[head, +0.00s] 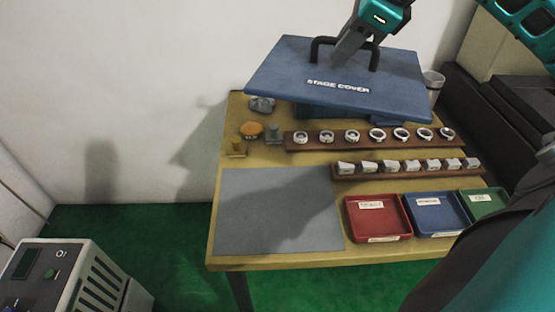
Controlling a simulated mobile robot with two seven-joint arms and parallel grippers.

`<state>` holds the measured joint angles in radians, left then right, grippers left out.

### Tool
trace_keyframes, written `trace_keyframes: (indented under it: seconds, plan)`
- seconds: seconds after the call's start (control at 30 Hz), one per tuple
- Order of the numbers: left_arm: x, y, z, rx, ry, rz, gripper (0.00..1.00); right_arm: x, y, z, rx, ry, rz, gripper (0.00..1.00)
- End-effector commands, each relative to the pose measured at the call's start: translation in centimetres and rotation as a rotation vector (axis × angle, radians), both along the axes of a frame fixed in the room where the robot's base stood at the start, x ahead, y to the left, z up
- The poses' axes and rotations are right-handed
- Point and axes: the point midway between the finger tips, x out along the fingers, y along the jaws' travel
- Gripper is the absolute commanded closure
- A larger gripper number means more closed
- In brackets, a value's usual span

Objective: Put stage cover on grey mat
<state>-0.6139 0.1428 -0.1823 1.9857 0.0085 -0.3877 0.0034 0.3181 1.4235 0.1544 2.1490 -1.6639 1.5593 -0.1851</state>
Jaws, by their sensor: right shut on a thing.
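The stage cover (290,75) is a flat blue lid with a dark handle and white lettering. It is held in the air above the back of the table, slightly tilted, and hides part of a blue thing beneath it. My right gripper (346,54) is shut on the handle of the cover. The grey mat (262,225) lies flat at the front left of the table, bare, with a shadow over part of it. My left gripper is not in view.
The wooden table (230,130) holds a rack of several rings (353,147) and a rack of several labelled blocks (400,177). Red (352,227), blue (461,224) and green (493,211) trays stand front right. Small knobbed parts (251,129) sit left of the ring rack.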

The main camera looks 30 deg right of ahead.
Motion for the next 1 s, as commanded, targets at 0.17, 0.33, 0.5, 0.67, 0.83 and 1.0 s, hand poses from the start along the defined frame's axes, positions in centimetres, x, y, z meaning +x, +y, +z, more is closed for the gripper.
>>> trace_keyframes:
  seconds: [0.17,0.33,0.5,0.67,0.83,1.0]
  plan:
    - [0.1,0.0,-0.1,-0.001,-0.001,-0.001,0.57,0.1,0.2,-1.1,-0.004,0.003,0.012,1.0]
    - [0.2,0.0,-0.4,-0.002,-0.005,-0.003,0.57,0.4,1.0,-3.0,0.0,-0.001,0.042,1.0]
    - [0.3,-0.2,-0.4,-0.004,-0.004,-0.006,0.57,0.8,1.8,-4.4,0.0,-0.004,0.068,1.0]
    - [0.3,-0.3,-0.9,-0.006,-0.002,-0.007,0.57,1.1,3.2,-6.3,0.006,-0.004,0.108,1.0]
    - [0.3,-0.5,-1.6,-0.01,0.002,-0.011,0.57,1.8,5.9,-9.1,0.006,-0.005,0.182,1.0]
    - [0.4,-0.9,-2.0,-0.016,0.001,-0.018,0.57,2.5,9.5,-11.5,0.004,-0.005,0.276,1.0]
